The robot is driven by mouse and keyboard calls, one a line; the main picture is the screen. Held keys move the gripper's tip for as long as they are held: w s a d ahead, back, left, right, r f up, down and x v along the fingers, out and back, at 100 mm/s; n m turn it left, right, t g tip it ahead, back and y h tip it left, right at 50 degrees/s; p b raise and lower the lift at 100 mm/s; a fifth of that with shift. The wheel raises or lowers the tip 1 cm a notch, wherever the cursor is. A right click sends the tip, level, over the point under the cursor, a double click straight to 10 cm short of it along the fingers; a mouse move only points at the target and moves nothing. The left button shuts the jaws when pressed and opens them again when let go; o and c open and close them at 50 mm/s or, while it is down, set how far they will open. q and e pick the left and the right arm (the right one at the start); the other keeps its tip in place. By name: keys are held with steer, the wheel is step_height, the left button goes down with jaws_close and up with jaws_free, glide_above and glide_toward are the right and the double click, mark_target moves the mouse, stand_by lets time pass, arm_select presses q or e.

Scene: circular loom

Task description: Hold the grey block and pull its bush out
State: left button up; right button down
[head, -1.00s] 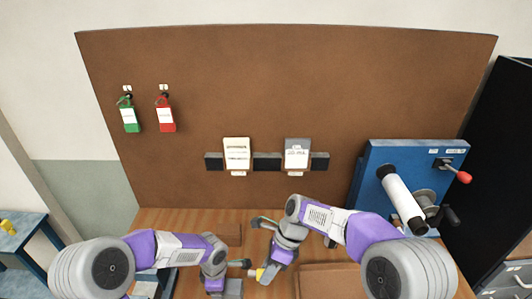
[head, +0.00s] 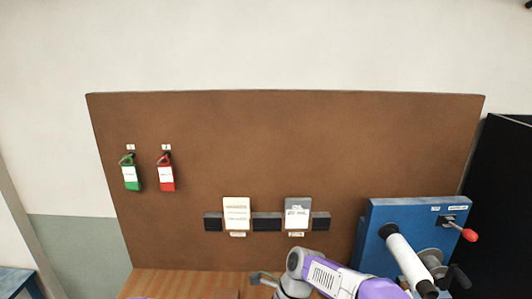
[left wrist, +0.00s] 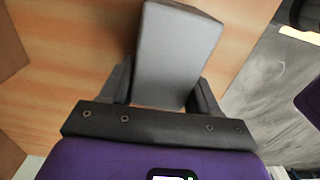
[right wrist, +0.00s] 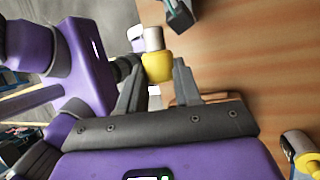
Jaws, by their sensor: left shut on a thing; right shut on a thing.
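The grey block (left wrist: 172,50) is between the two fingers of my left gripper (left wrist: 165,85), which is shut on it, in the left wrist view. Wooden table surface shows behind it. In the right wrist view a yellow bush (right wrist: 157,68) with a pale grey cylindrical part (right wrist: 153,39) beyond it sits at the fingertips of my right gripper (right wrist: 158,88), which is shut on it.
A blue machine (head: 380,230) with a white roller (head: 408,262) and red-knobbed lever stands at the right. A brown board (head: 290,150) backs the table. Another yellow-and-grey piece (right wrist: 303,160) lies at the right wrist view's lower right. Bare wood (right wrist: 240,60) lies beside my right gripper.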

arm_select(q)
steer(key=o, duration=1.5)
steer(key=shift+r, duration=0.15)
